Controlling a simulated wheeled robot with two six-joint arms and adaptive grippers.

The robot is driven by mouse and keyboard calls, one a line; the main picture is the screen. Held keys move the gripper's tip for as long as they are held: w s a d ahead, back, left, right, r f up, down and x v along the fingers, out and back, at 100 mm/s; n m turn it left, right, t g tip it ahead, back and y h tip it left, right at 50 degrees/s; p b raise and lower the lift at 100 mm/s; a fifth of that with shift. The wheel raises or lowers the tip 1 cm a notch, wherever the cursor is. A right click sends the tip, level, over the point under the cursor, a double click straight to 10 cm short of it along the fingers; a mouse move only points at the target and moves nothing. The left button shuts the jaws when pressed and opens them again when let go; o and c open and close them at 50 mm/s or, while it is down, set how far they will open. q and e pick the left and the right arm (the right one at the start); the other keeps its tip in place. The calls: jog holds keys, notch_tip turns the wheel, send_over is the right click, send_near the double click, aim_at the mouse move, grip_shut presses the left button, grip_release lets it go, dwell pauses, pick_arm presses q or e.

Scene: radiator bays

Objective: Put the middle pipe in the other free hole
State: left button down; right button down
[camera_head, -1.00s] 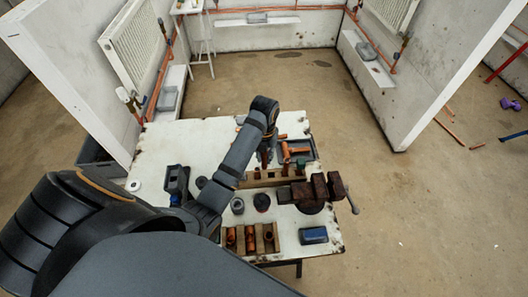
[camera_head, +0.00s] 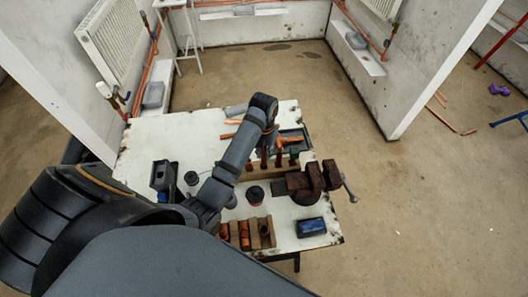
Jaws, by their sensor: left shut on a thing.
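My left gripper (camera_head: 269,135) is above the wooden block on the table, pointing down, its fingers small and dark. It is shut on a copper-brown pipe (camera_head: 264,157), which stands upright below it; I cannot tell whether the pipe's foot is in a hole. Other upright pipes (camera_head: 279,156) are close to its right. The wooden block (camera_head: 249,173) is a long light-brown strip, partly hidden by my left arm and the vise, so its free holes do not show clearly. My right gripper is not in view.
A rusty vise (camera_head: 312,180) stands right of the block. A wooden holder with copper fittings (camera_head: 244,234), a blue box (camera_head: 311,227) and a black round pot (camera_head: 255,195) are nearer. A grey tray (camera_head: 293,137) with copper parts lies behind. A dark tool (camera_head: 163,177) stands left.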

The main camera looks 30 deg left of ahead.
aim_at(264, 162)
pick_arm(q)
jog(key=shift+f, duration=0.5)
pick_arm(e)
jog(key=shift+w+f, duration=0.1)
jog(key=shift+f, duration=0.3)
pick_arm(q)
jog(key=shift+f, duration=0.1)
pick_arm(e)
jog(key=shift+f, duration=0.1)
pick_arm(q)
jog(key=shift+f+b, duration=0.5)
jog(key=shift+b, duration=0.1)
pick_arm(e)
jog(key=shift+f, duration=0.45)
